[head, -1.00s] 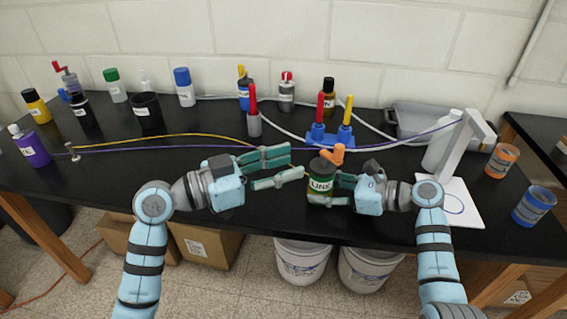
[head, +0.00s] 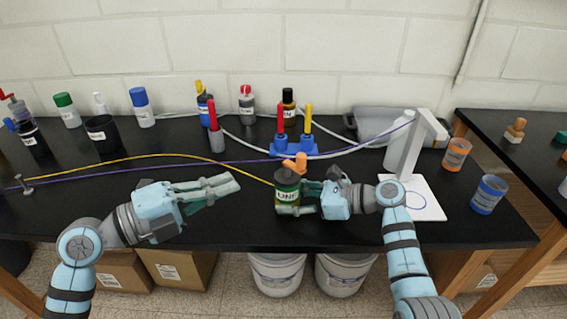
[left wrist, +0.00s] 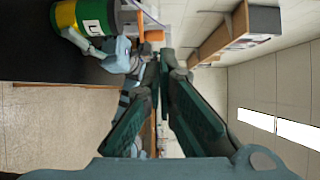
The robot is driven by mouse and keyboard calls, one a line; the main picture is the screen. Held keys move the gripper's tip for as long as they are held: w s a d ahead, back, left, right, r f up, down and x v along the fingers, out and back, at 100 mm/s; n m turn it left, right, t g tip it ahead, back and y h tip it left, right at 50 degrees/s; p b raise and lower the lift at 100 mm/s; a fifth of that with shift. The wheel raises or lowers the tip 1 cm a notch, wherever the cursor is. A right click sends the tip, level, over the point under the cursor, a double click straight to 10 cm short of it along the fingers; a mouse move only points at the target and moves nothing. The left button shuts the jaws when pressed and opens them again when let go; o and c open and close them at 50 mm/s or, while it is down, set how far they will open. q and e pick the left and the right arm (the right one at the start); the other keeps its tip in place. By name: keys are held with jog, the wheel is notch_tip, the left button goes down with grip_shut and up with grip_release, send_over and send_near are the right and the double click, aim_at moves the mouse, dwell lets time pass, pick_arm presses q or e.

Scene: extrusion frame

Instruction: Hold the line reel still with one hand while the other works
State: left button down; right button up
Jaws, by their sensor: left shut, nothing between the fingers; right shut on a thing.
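The line reel (head: 287,187) is a dark green cylinder with a white label and an orange piece (head: 296,162) on top. It stands upright near the front edge of the black bench. My right gripper (head: 291,207) is shut on the reel from the right. A yellow line (head: 190,155) runs from the reel leftward across the bench to a small metal post (head: 24,185). My left gripper (head: 230,186) is shut and empty, to the left of the reel and apart from it. The left wrist view also shows the reel (left wrist: 88,17) at its upper left, with my left fingers (left wrist: 160,105) together.
A blue holder (head: 290,147) with red and yellow handled tools stands behind the reel. A white stand (head: 412,150) with a purple line is at right, with orange (head: 456,154) and blue (head: 488,194) spools beyond it. Bottles line the back. The left front bench is mostly clear.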

aim_at(302, 161)
pick_arm(q)
jog(key=x, duration=1.2)
jog(key=shift+w+d, duration=0.15)
jog(key=shift+d, duration=0.2)
jog(key=shift+d, duration=0.8)
jog(key=shift+w+d, duration=0.15)
jog(key=shift+d, duration=0.25)
jog(key=shift+d, duration=0.1)
dwell(0.4)
jog(key=s+a, duration=0.6)
jog(key=s, duration=0.6)
jog(key=shift+s+a, duration=0.2)
jog(key=shift+s, duration=0.1)
